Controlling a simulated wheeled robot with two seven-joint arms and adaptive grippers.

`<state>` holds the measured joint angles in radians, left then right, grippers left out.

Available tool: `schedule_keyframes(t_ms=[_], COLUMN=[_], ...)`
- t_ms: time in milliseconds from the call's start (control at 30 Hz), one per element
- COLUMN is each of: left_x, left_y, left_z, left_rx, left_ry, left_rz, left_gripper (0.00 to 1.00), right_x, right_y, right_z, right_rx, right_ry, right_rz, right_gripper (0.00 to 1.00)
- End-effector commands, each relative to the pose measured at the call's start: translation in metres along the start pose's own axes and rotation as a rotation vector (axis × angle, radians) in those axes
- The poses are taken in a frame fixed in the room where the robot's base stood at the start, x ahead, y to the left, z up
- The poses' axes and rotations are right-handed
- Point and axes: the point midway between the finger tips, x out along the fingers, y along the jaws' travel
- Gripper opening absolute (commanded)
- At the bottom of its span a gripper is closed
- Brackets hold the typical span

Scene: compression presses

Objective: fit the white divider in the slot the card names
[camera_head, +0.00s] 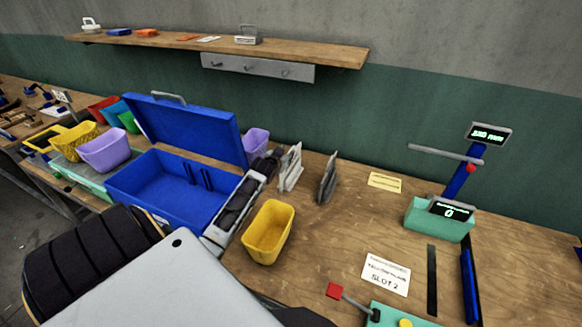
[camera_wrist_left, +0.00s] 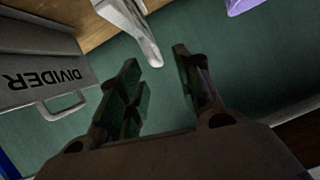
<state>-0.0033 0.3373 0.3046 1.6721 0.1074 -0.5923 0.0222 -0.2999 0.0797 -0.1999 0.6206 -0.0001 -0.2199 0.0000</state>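A whitish upright panel (camera_head: 291,168) stands on the bench, with a darker grey one (camera_head: 327,180) to its right. In the left wrist view, a grey panel (camera_wrist_left: 45,75) marked DIVIDER appears upside down with a handle; I cannot tell which panel it is. The open blue case (camera_head: 150,196) has dark slot rails inside. The white card (camera_head: 386,275) reads SLOT 2. My left gripper (camera_wrist_left: 160,85) is open and empty, beside the DIVIDER panel and apart from it. My right gripper is out of view.
A purple bin (camera_head: 256,141) is behind. A green device (camera_head: 440,219) with displays stands at the right. A pale metallic piece (camera_wrist_left: 132,28) is near my left fingers. Bench around the yellow card (camera_head: 385,182) is clear.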

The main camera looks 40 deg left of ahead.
Motion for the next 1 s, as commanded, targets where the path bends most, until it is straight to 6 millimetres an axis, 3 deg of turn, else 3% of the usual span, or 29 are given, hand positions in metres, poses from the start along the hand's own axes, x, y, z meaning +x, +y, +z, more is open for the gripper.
schedule_keyframes(t_ms=[533,1000], left_x=[0.005,0.034], left_y=[0.001,0.004], left_z=[-0.002,-0.003], left_rx=[0.000,0.000], left_ry=[0.002,0.000], left_rz=[0.000,0.000], left_gripper=[0.35,0.35], right_x=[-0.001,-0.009], right_y=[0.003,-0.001], right_z=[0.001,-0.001], right_rx=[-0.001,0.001], right_ry=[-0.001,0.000], right_rz=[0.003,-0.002], right_gripper=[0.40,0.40])
